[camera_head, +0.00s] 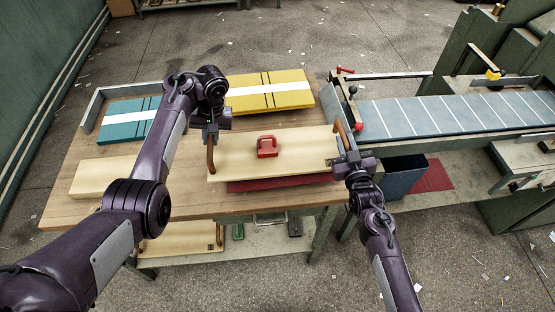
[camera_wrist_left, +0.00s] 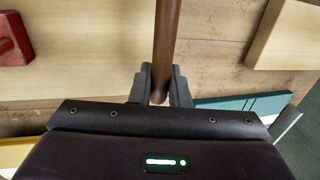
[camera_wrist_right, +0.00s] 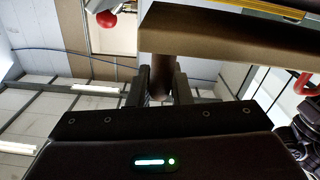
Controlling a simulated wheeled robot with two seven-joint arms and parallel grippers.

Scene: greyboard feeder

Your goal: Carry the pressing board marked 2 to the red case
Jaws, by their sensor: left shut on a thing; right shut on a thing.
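A pale wooden board (camera_head: 300,145) with a brown bar handle at each end and a red grip (camera_head: 267,146) on top hangs level between my grippers. Its number cannot be read. My left gripper (camera_head: 211,138) is shut on the left handle, which also shows in the left wrist view (camera_wrist_left: 165,40). My right gripper (camera_head: 345,150) is shut on the right handle; the board's edge also shows in the right wrist view (camera_wrist_right: 230,45). The red case (camera_head: 280,183) lies directly below the board, mostly hidden by it. Whether they touch cannot be told.
A yellow case (camera_head: 285,98) lies behind the board. A teal case (camera_head: 115,132) and a pale board (camera_head: 98,178) lie to the left on the wooden table (camera_head: 180,205). Another board (camera_head: 175,240) is on the lower shelf. A conveyor (camera_head: 440,115) stands to the right.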

